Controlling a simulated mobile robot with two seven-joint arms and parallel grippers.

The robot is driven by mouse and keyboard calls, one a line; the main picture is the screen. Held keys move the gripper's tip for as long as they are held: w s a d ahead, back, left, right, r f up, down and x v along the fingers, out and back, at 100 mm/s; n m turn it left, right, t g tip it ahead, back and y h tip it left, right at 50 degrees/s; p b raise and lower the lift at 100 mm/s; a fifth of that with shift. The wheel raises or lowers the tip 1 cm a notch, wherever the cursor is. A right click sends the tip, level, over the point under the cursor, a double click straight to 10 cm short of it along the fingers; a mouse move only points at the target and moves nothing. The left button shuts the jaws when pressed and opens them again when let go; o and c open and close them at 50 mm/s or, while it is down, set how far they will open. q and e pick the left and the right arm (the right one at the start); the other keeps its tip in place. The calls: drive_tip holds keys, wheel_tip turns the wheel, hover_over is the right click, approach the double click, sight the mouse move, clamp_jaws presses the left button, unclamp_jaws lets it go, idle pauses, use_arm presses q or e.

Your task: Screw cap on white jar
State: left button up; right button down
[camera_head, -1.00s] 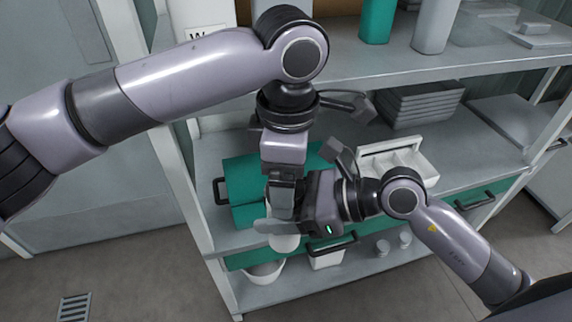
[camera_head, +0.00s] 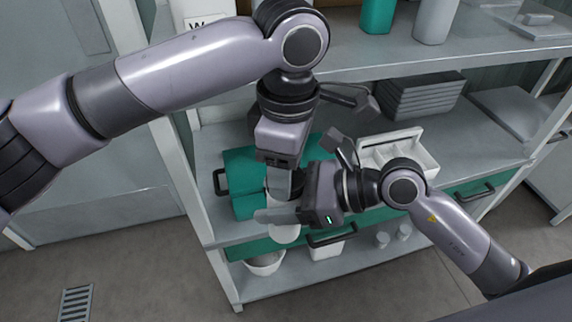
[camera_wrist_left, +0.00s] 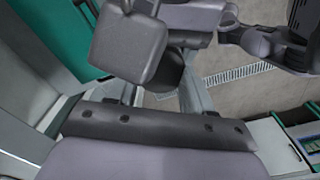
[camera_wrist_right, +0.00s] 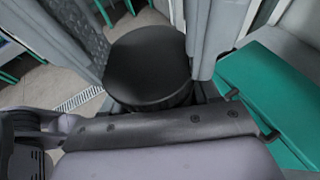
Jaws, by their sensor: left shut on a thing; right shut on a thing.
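The white jar (camera_head: 285,235) shows as a pale rounded shape at the centre of the head view, under my right gripper's fingers. My right gripper (camera_head: 275,216) reaches in level from the right and is shut on it. My left gripper (camera_head: 280,183) points down from directly above, shut, its fingers meeting the right gripper's at the jar's top. The cap is hidden by the fingers in the head view. A black round-topped thing (camera_wrist_right: 150,62) fills the middle of the right wrist view; I cannot tell whether it is the cap.
Behind the grippers is a grey shelf unit with a green case (camera_head: 240,165) and a white divided tray (camera_head: 400,150). Dark stacked trays (camera_head: 420,97) stand further back. Open floor lies left.

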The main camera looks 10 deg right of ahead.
use_arm(q)
drive_tip(key=shift+m, duration=0.8)
drive_tip(key=o, duration=1.2)
drive_tip(key=shift+c, duration=0.2)
drive_tip(key=shift+r, duration=2.25)
drive_tip(key=shift+o, duration=0.3)
